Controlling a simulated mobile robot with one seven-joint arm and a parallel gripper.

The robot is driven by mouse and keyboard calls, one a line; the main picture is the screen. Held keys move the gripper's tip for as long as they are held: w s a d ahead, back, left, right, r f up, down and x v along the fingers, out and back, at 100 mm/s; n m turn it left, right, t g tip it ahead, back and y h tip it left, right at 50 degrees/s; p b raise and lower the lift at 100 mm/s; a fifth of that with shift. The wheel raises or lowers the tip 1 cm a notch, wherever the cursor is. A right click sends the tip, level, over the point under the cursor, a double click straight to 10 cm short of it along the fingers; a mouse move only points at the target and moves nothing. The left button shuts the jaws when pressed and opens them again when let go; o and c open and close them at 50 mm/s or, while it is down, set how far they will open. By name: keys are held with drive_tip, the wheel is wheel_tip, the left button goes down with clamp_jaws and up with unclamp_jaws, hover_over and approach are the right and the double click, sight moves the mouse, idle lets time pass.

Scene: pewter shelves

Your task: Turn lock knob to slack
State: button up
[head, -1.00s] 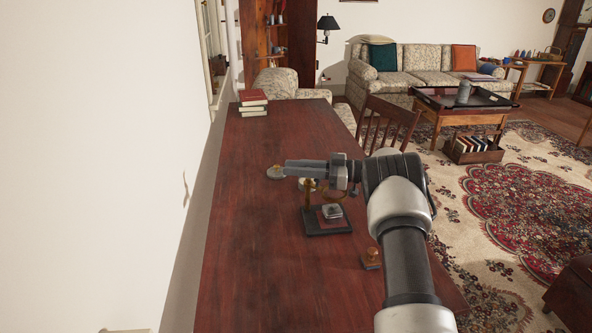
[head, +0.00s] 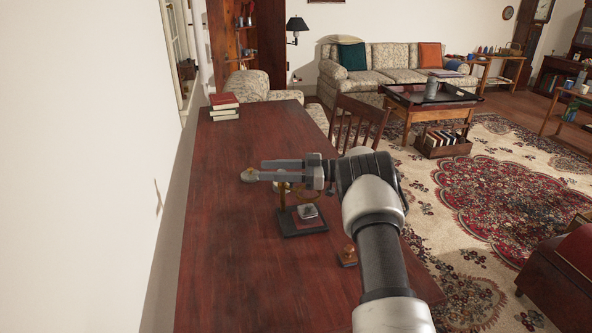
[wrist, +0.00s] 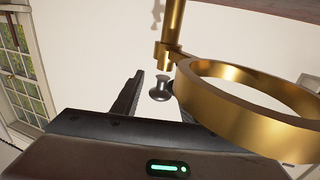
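A brass ring stand (head: 282,205) with a dark square base (head: 302,222) stands upright on the wooden table. In the wrist view its brass post (wrist: 173,25) and a large brass ring (wrist: 235,115) fill the upper right. A small dark-grey lock knob (wrist: 160,89) shows below the clamp on the post. My gripper (head: 262,170) is open, with its two fingers apart. In the wrist view the knob appears between the fingers; I see no clear contact. The ring hides part of the right finger. Which way the knob is turned cannot be told.
A small wooden stamp-like piece (head: 348,256) lies near the right edge. The near left of the table is clear.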

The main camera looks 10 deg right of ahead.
drive_tip(key=p+v, duration=0.1)
drive_tip(key=v, duration=1.5)
drive_tip(key=shift+d, duration=0.25)
drive_tip(key=shift+s, duration=0.1)
